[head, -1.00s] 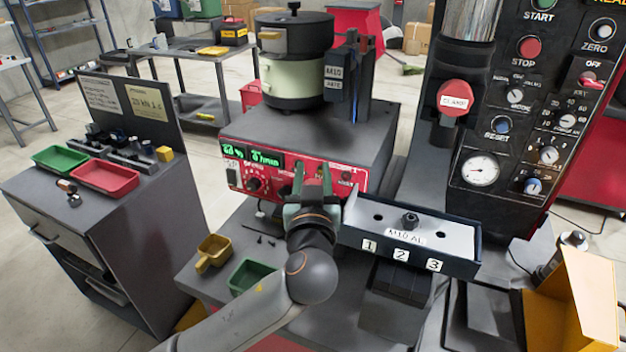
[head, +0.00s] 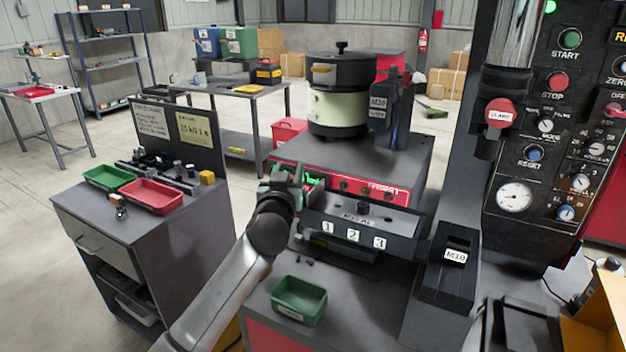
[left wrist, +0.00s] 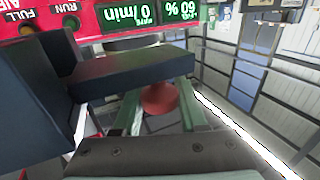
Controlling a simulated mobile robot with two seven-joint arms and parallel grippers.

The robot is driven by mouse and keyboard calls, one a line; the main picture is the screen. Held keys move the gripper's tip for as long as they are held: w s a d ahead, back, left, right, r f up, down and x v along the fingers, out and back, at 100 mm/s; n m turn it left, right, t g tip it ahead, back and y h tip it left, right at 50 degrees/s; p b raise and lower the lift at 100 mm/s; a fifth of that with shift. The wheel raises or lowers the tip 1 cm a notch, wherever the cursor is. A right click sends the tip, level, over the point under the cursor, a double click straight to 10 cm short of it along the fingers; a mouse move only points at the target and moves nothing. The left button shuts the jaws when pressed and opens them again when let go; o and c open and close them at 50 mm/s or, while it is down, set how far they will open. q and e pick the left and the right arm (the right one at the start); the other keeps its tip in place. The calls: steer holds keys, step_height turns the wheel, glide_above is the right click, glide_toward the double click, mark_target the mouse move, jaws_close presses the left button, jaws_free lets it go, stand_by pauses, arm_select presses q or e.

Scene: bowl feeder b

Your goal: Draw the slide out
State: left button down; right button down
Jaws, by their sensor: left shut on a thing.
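The slide (head: 392,225) is a dark tray with a grey top marked 1, 2 and 3. It has holes along its top, and a dark part stands in the middle of it. My left gripper (head: 286,178) is at its left end. In the left wrist view, the green fingers (left wrist: 160,112) of the left gripper stand either side of a red knob (left wrist: 160,97) and are shut on it. A dark bar (left wrist: 135,72) lies just beyond the knob. My right gripper is not in view.
The red-fronted bowl feeder (head: 340,108) stands behind the slide. A dark block marked M10 (head: 450,280) is right of the slide, below the press and its control panel (head: 545,150). A green bin (head: 299,299) is in front. A side cabinet (head: 150,240) stands left.

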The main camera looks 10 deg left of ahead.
arm_select(q)
steer(key=w+a, duration=0.1)
steer(key=a, duration=0.5)
steer(key=shift+w+a+r+p, duration=0.15)
steer(key=shift+w+a+p, duration=0.1)
steer(key=shift+a+p, duration=0.1)
steer(key=shift+c, duration=2.4)
jaws_free()
steer(key=shift+a, duration=0.1)
